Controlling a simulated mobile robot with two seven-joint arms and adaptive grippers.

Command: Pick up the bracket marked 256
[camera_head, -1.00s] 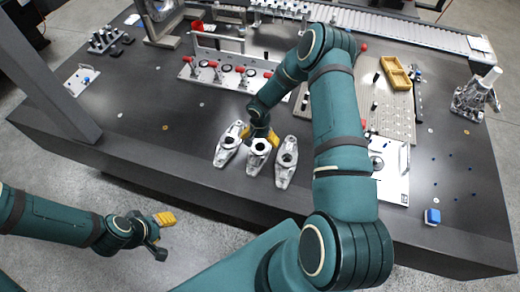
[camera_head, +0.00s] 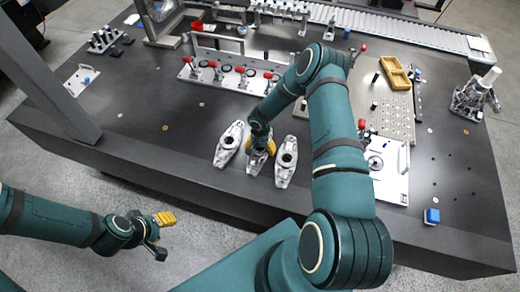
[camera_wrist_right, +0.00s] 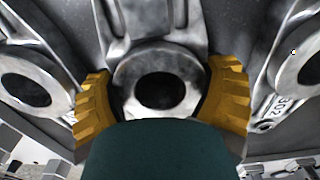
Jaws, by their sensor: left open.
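Three grey metal brackets lie near the front of the bench: a left one (camera_head: 229,145), a middle one (camera_head: 257,162) and a right one (camera_head: 286,161). My right gripper (camera_head: 261,145) is down over the middle bracket and partly hides it. In the right wrist view its yellow fingers (camera_wrist_right: 163,103) stand on either side of the middle bracket's round boss (camera_wrist_right: 160,62), with narrow gaps. The bracket on the right of that view (camera_wrist_right: 311,70) is marked 302. No number is readable on the middle bracket. My left gripper (camera_head: 160,232) is open and empty, off the bench front.
A fixture with red-handled clamps (camera_head: 228,77) stands behind the brackets. A perforated plate (camera_head: 388,110) with a yellow tray (camera_head: 396,73) lies to the right. The bench left of the brackets is mostly clear.

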